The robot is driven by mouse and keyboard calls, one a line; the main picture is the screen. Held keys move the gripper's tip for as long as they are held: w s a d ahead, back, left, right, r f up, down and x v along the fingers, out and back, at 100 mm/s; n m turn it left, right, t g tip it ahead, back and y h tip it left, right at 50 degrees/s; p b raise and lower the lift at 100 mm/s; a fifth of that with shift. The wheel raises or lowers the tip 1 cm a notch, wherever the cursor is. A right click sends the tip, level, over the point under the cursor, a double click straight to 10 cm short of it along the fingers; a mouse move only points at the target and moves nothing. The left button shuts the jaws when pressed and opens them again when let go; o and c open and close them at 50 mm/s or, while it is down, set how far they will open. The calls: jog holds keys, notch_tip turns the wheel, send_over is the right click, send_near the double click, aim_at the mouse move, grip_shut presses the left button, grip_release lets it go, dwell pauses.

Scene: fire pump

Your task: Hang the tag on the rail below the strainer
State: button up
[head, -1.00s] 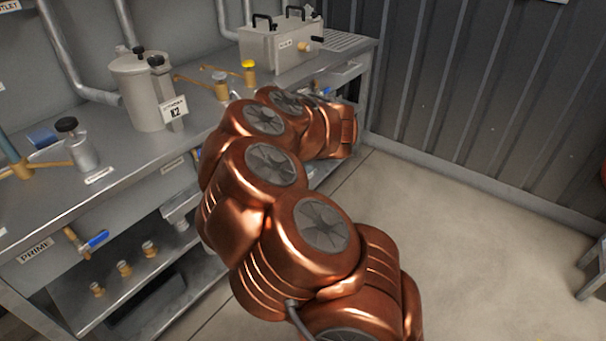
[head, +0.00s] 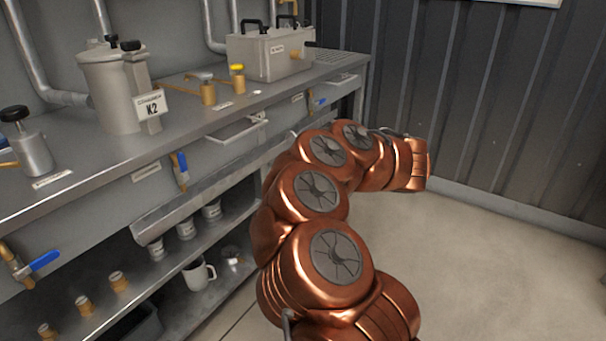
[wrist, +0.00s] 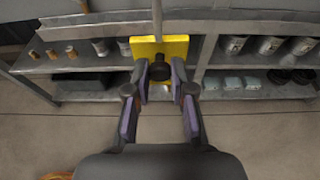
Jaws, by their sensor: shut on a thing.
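In the wrist view my gripper (wrist: 160,80) is shut on a yellow tag (wrist: 145,47), with a black knob (wrist: 159,70) between the fingertips. A thin grey upright bar (wrist: 157,16) shows above the tag; I cannot tell whether it belongs to it. In the head view my gripper and the tag do not show. A grey canister (head: 108,92), marked with a white K2 sign (head: 152,106), stands on the bench; its sign is too small to read fully, so I cannot be sure it is the strainer. A long grey rail-like channel (head: 185,203) runs below the bench top under it.
A grey lidded box (head: 268,55) stands at the bench's far end. Blue-handled valves (head: 181,168) stick out of the bench front. Lower shelves hold several brass fittings (head: 83,306), cups and a white mug (head: 199,274). The floor (head: 480,270) to the right is clear.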

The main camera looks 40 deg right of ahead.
jog(key=r+p+x, duration=0.2)
jog(key=p+x, duration=0.1)
jog(key=x, duration=1.2)
jog(key=shift+w, duration=0.75)
dwell(0.8)
jog(key=shift+d, duration=0.1)
jog(key=o, duration=0.9)
jog(key=v, duration=1.2)
